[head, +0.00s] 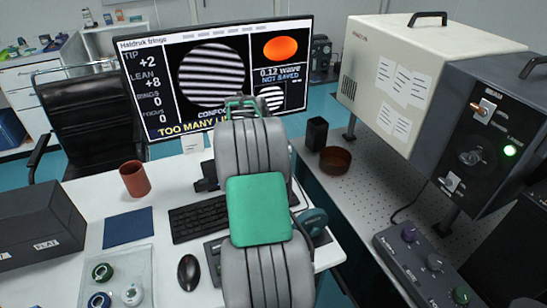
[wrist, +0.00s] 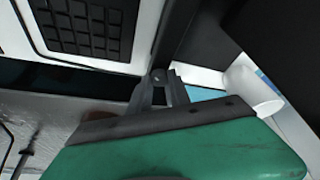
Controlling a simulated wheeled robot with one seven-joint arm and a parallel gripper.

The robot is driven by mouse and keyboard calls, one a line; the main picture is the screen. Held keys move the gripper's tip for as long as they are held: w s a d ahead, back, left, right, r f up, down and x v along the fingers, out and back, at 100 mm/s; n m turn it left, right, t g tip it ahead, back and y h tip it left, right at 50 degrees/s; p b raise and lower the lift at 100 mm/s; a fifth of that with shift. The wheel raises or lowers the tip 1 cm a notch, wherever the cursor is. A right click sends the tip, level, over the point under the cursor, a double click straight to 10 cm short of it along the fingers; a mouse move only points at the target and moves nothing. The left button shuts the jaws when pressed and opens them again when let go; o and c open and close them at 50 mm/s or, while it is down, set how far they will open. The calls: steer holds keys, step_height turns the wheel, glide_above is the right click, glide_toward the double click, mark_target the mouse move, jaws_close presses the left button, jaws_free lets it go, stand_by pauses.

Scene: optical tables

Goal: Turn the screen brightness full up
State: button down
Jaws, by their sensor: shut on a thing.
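The screen (head: 212,75) is lit and stands behind the white desk. It shows fringe pictures, readings and yellow text beginning "TOO MANY". My gripper (head: 241,106) reaches up in front of the screen's lower edge and covers part of the text. In the wrist view my gripper (wrist: 158,82) has its fingers close together around a small, roundish grey part (wrist: 159,74) at the end of a dark bar (wrist: 182,32). The part looks like a small knob, but its setting cannot be read. My arm hides it in the head view.
A keyboard (head: 198,219), a mouse (head: 188,272) and a brown cup (head: 135,178) are on the desk. A black box (head: 317,133) and a brown bowl (head: 335,160) stand on the perforated table at right. A large instrument (head: 405,75) flanks that side.

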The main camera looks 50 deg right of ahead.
steer(key=shift+r, duration=0.1)
steer(key=c, duration=1.2)
jaws_free()
steer(key=v, duration=0.7)
steer(key=shift+a+r, duration=0.2)
steer(key=shift+r, duration=0.1)
